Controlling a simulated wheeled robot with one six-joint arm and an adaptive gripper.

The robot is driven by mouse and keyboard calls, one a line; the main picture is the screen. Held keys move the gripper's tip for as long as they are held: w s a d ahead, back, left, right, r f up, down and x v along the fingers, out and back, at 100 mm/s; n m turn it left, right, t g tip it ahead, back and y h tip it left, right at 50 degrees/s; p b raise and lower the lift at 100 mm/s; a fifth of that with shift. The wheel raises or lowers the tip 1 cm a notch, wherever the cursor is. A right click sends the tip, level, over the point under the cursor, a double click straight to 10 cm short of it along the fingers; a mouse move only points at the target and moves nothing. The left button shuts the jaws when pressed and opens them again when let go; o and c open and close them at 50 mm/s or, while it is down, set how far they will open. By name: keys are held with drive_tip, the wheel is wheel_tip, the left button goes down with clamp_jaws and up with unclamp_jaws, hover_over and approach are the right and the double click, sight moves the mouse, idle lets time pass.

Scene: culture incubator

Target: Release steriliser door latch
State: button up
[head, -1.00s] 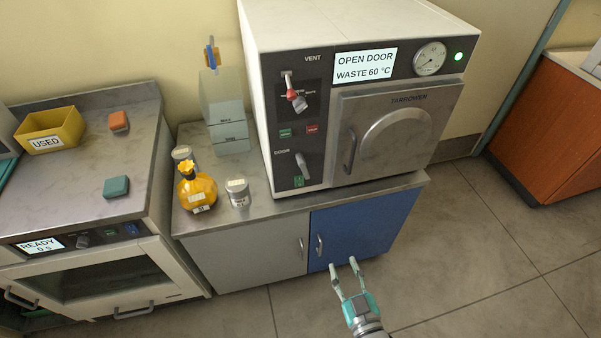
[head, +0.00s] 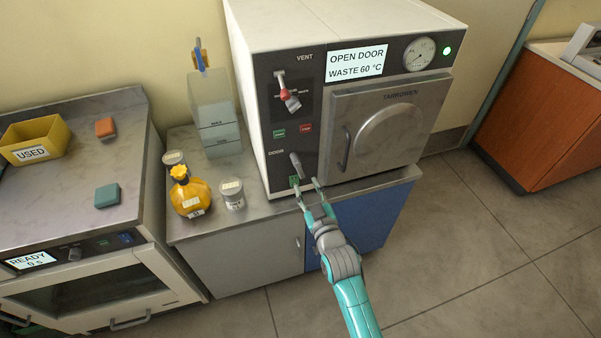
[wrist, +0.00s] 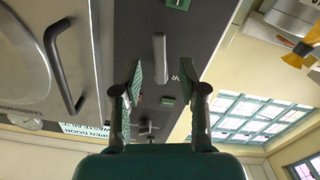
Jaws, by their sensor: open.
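The steriliser (head: 345,30) stands on the bench, its square metal door (head: 388,130) closed against the front. Its display reads "OPEN DOOR, WASTE 60 °C". The door latch (head: 296,164) is a small grey lever on the dark panel under the word DOOR, above a green label. My gripper (head: 309,191) is open and empty, just in front of and below the latch. In the wrist view the latch lever (wrist: 159,60) shows between and beyond my two fingertips (wrist: 160,82), apart from them. The dark door handle (wrist: 62,66) is at the left there.
A yellow bottle (head: 189,190) and small grey-lidded jars (head: 231,195) stand on the bench left of my gripper. A red-knobbed vent lever (head: 285,94) is above the latch. A clear tank (head: 214,118) stands left of the steriliser.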

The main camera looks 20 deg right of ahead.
sight(302, 175)
drive_tip(key=w, duration=0.6)
drive_tip(key=shift+w, duration=0.25)
clamp_jaws()
